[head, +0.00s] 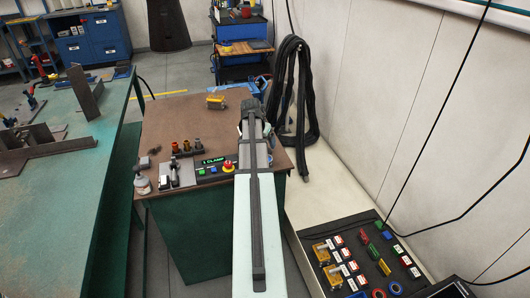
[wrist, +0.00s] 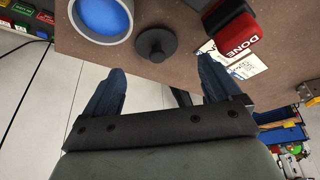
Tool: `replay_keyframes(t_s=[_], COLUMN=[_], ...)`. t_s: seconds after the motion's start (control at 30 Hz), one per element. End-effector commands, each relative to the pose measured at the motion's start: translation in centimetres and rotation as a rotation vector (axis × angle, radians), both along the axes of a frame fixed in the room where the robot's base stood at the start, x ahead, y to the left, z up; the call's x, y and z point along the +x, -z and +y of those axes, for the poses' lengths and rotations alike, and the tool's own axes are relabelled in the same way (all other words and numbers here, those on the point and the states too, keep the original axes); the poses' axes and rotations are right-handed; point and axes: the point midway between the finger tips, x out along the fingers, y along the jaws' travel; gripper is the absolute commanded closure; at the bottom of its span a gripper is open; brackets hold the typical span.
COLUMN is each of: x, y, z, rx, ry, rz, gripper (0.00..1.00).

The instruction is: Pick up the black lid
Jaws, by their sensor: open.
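The black lid (wrist: 156,44) is a round dark disc with a small knob on top. It lies on the brown tabletop (wrist: 185,70) in the wrist view, near the table's edge. My gripper (wrist: 162,82) is open, with its two dark blue fingers apart and nothing between them. In the picture the lid is beyond the fingertips, between their lines and apart from them. In the head view my arm reaches over the brown table (head: 175,115), and I cannot make out the lid there.
A grey cup with a blue inside (wrist: 101,17) stands close left of the lid. A red block marked DONE (wrist: 231,40) and a printed card (wrist: 248,68) lie to its right. In the head view, a control panel (head: 213,170) sits left of my arm, and a yellow block (head: 215,102) lies farther back.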

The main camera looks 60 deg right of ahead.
Motion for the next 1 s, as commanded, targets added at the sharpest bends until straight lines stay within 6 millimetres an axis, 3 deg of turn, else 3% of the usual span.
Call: replay_keyframes(t_s=[0.37, 0.67, 1.0], x=[-0.3, -0.3, -0.3], y=[4.1, 4.5, 4.5], z=[-1.4, -1.5, -1.5], rx=[0.001, 0.000, 0.000], ry=[0.000, 0.000, 0.000], rz=[0.001, 0.000, 0.000], gripper=[0.09, 0.09, 0.42])
